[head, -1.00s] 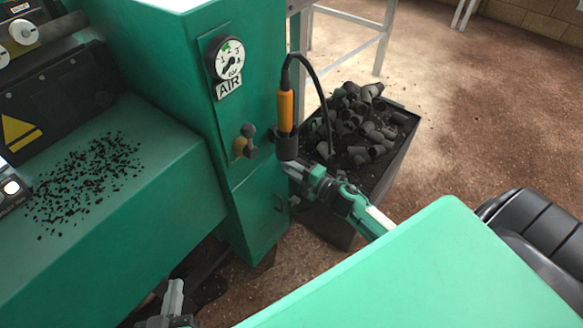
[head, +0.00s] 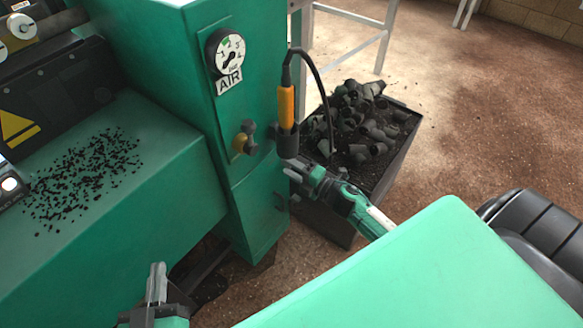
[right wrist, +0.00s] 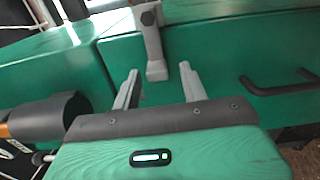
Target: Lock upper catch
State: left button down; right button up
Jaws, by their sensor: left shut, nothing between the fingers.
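The catch (right wrist: 152,45) is a grey lever with a dark pivot on the green cabinet front in the right wrist view. Its free end lies just beyond and between the fingertips of my right gripper (right wrist: 158,80), which is open with no visible grip on it. In the head view my right gripper (head: 298,172) is beside the cabinet's side, below the orange tool; the catch cannot be made out there. My left gripper (head: 157,270) is shut and empty at the bottom, in front of the machine.
A black door handle (right wrist: 280,85) is right of the catch. An orange tool (head: 286,108) with a cable sits in a dark holder (head: 287,143) near my right gripper. A yellow-and-black knob (head: 243,140) and air gauge (head: 226,52) face forward. A bin (head: 395,165) of dark plugs stands behind.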

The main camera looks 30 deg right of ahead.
pick_arm(q)
jog(key=s+d+f+g+p, duration=0.1)
jog(key=s+f+g, duration=0.2)
jog(key=f, duration=0.2)
jog(key=shift+s+d+f, duration=0.15)
jog(key=shift+f, duration=0.2)
pick_arm(e)
jog(key=v, duration=1.3)
jog(key=shift+s, duration=0.35)
jog(key=shift+d, duration=0.1)
